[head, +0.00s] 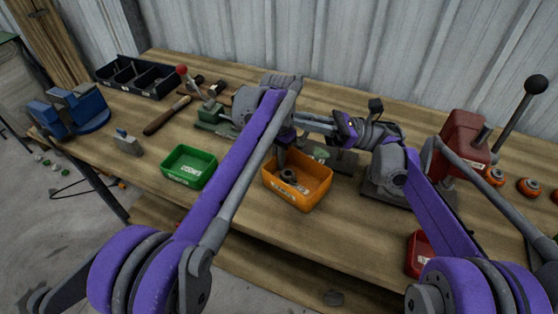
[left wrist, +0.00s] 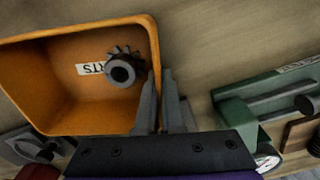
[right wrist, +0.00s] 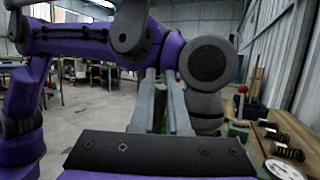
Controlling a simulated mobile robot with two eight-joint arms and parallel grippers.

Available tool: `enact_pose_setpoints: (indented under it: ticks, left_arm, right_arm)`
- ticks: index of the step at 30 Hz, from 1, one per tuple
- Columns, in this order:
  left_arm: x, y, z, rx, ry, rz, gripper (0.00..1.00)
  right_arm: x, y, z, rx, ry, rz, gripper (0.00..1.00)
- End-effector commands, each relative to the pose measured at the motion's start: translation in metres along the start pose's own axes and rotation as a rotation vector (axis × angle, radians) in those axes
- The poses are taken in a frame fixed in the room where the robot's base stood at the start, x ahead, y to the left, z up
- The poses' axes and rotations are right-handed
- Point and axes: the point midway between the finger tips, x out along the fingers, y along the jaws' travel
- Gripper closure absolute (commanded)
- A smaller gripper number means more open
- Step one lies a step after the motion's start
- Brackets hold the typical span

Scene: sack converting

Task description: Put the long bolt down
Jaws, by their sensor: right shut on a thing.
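My right gripper (head: 303,122) points left across the bench, above the area behind the orange bin. It is shut, and it also shows in the right wrist view (right wrist: 161,75); the long bolt between its fingers cannot be made out. My left gripper (head: 281,155) points down at the back left wall of the orange bin (head: 305,202). In the left wrist view its fingers (left wrist: 160,75) are close together at the bin's wall (left wrist: 153,45); whether they touch or grip it is unclear. A toothed gear (head: 288,175) lies in the bin.
A green bin (head: 190,165) stands left of the orange one. A green vise (head: 213,115), a hammer (head: 165,115) and a black divided tray (head: 138,77) lie beyond. A red lever press (head: 465,145) stands at right.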

Motion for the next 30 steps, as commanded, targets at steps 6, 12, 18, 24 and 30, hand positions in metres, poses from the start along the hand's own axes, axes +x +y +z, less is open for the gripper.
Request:
enact_pose_setpoints:
  ticks: [6, 12, 18, 24, 30]
  left_arm:
    - [0.004, 0.004, -0.003, 0.008, 0.001, -0.001, 1.0]
    - [0.004, 0.003, -0.002, 0.006, 0.0, 0.0, 1.0]
    - [0.003, 0.002, -0.001, 0.004, 0.0, 0.001, 1.0]
    - [0.002, 0.002, -0.001, 0.003, 0.0, 0.001, 1.0]
    - [0.002, 0.001, 0.0, 0.002, 0.0, 0.001, 1.0]
  right_arm:
    - [-0.001, -0.004, -0.001, -0.025, -0.006, -0.062, 1.0]
    - [-0.028, -0.018, -0.023, -0.119, 0.062, -0.369, 1.0]
    - [-0.022, -0.018, -0.005, -0.169, 0.167, -0.642, 1.0]
    - [-0.018, -0.003, 0.012, -0.179, 0.251, -0.841, 1.0]
    - [-0.024, 0.012, 0.018, -0.178, 0.299, -0.973, 1.0]
